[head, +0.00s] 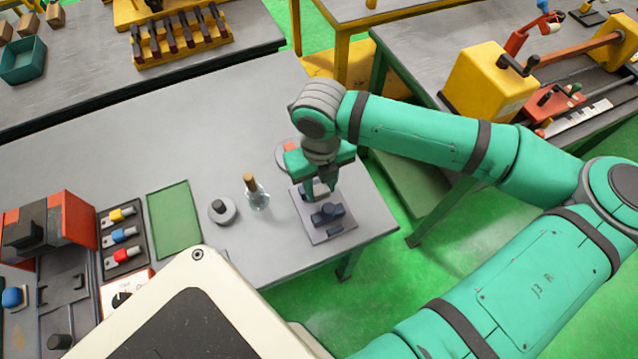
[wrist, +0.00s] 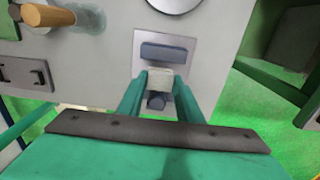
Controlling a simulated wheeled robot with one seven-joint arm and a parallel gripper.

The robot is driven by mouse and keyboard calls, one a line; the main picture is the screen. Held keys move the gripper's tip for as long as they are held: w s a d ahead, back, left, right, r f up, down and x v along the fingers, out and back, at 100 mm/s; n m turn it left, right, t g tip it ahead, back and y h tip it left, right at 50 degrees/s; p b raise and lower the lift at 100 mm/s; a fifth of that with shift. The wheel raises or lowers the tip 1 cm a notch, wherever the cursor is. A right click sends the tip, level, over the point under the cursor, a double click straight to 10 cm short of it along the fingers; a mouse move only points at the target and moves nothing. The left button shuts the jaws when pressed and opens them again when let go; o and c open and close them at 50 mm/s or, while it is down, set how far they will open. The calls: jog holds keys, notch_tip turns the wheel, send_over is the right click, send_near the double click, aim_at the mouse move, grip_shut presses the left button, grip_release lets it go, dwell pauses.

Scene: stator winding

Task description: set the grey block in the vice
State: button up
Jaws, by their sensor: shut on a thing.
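My gripper (head: 319,192) is over the right end of the grey table in the head view, pointing down. Its two green fingers (wrist: 160,76) are shut on the pale grey block (wrist: 159,79) in the wrist view. The vice (head: 326,214) is dark blue-grey on a light square plate, just under and in front of my gripper. In the wrist view one dark bar of the vice (wrist: 164,53) lies beyond the block, and a darker part shows between the fingers. The block hides the space between them. I cannot tell whether the block touches the vice.
A corked glass bottle (head: 257,193) and a round grey piece with a dark knob (head: 222,211) stand left of the vice. A green mat (head: 174,220) lies farther left, beside a tray of coloured pieces (head: 121,236). The table's right edge is close to the vice.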

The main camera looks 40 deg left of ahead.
jog(key=shift+w+f, duration=0.2)
jog(key=shift+f, duration=0.8)
jog(key=shift+f, duration=0.2)
jog(key=shift+s+a+f, duration=0.1)
jog(key=shift+s+f, duration=0.15)
jog(key=shift+f, duration=0.05)
jog(key=shift+w+f, duration=0.2)
jog(key=shift+f, duration=0.35)
dwell(0.6)
dwell(0.4)
jog(key=o, duration=1.2)
jog(key=shift+o, duration=1.3)
jog(key=shift+s, duration=0.1)
jog(key=shift+r, duration=3.55)
